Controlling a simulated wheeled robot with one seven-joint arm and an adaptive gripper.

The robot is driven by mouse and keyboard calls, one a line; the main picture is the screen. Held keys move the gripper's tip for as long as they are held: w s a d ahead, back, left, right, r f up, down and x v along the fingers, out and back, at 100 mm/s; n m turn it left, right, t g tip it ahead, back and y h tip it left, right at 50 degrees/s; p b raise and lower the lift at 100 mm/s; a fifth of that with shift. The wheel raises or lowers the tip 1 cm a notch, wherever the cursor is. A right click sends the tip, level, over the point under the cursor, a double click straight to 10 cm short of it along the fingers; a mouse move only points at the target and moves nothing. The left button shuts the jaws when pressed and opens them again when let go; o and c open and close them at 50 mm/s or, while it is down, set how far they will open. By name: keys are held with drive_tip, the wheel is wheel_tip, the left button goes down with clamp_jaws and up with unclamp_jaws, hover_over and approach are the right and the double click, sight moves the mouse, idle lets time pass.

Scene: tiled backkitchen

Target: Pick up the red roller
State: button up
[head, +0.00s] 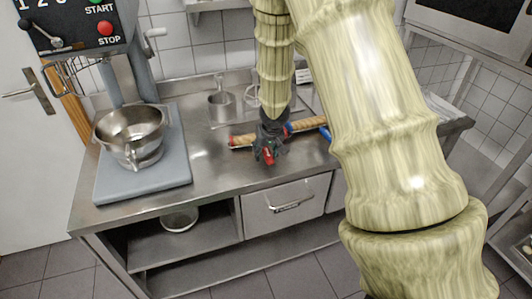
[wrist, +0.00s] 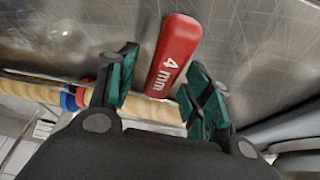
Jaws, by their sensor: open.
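A red bar marked "4 mm" (wrist: 175,52) lies on the steel worktop. In the wrist view it runs between the two fingers of my gripper (wrist: 163,66), which is open, with a gap on both sides of the bar. In the head view my gripper (head: 270,143) points down over the worktop, and red (head: 268,156) shows at its tips. A wooden rolling pin (head: 243,140) lies behind the gripper, which hides its middle. In the wrist view the pin (wrist: 150,109) passes below the red bar's near end, with red and blue rings at left.
The steel worktop (head: 205,185) is clear in front of the gripper. A mixer with a metal bowl (head: 130,130) stands at left. A metal pot (head: 221,105) stands behind the pin. A blue item (head: 323,132) lies to the right, partly behind my arm.

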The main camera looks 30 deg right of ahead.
drive_tip(key=shift+f, duration=0.1)
drive_tip(key=shift+c, duration=0.4)
clamp_jaws()
drive_tip(key=shift+w+r, duration=0.1)
drive_tip(key=shift+r, duration=0.1)
